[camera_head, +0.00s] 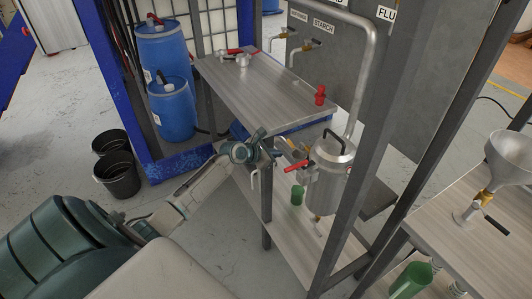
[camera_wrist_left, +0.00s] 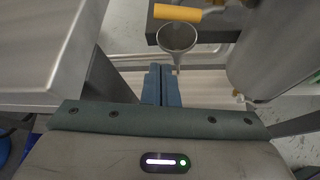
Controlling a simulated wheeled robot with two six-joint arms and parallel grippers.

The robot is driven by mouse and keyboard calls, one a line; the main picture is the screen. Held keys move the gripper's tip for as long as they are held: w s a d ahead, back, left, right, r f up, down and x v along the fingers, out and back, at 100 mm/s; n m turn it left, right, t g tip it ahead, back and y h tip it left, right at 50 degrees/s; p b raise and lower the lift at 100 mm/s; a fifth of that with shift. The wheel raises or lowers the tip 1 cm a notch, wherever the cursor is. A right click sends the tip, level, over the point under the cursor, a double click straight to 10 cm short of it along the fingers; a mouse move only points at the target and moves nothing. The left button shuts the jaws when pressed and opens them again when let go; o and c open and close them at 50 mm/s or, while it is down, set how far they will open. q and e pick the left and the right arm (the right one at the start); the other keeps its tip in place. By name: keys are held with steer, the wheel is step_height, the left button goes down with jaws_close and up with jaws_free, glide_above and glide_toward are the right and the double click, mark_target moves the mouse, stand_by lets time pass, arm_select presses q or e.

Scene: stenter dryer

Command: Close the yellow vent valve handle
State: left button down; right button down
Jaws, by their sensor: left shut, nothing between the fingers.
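The yellow handle (camera_wrist_left: 178,13) shows in the left wrist view as a short bar lying nearly level at the top, above a small grey metal funnel (camera_wrist_left: 176,38). My left gripper (camera_wrist_left: 161,72) has its blue fingers together with nothing between them. The fingertips are below the funnel and the yellow handle in that picture, apart from the handle. In the head view my left gripper (camera_head: 276,151) is beside the steel tank (camera_head: 329,182), at the table's near corner. The yellow handle is hard to make out there. My right gripper is not in view.
A red handle (camera_head: 297,166) sticks out from the tank's left side. The steel table (camera_head: 262,85) has a red-handled valve (camera_head: 320,95) on it. A grey frame post (camera_head: 350,200) stands right of the tank. A green cup (camera_head: 297,195) is on the lower shelf.

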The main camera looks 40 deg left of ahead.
arm_select(q)
steer(key=r, duration=0.1)
steer(key=w+d+r+p, duration=0.1)
steer(key=w+p, duration=0.1)
steer(key=shift+d+r, duration=0.25)
steer(key=shift+r, duration=0.15)
steer(key=shift+r, duration=0.1)
steer(key=shift+r+m+y+p, duration=0.3)
steer(key=shift+p, duration=0.65)
